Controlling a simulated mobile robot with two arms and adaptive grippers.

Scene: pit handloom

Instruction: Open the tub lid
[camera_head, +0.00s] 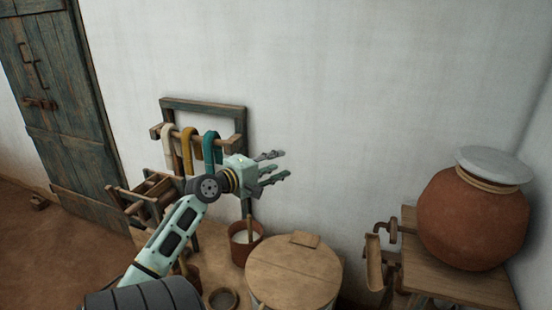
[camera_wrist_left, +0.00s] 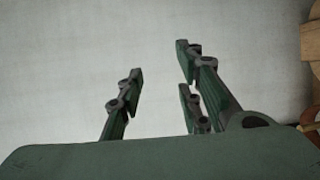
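The tub (camera_head: 272,292) stands low in the middle of the head view, with its round wooden lid (camera_head: 290,272) lying flat on top. A small wooden block handle (camera_head: 304,240) sits at the lid's far edge. My left gripper (camera_head: 274,169) is in the air above and behind the lid, near the white wall, fingers spread apart and empty. In the left wrist view its fingers (camera_wrist_left: 158,90) are apart with only wall between them. My right gripper is not in view.
A red-brown pot (camera_head: 240,247) with a stick stands left of the tub. A rack with hanging yarn skeins (camera_head: 188,146) is behind my left arm. A large clay pot (camera_head: 468,222) sits on a wooden stand (camera_head: 452,278) at right. A small bowl (camera_head: 223,299) lies at the front.

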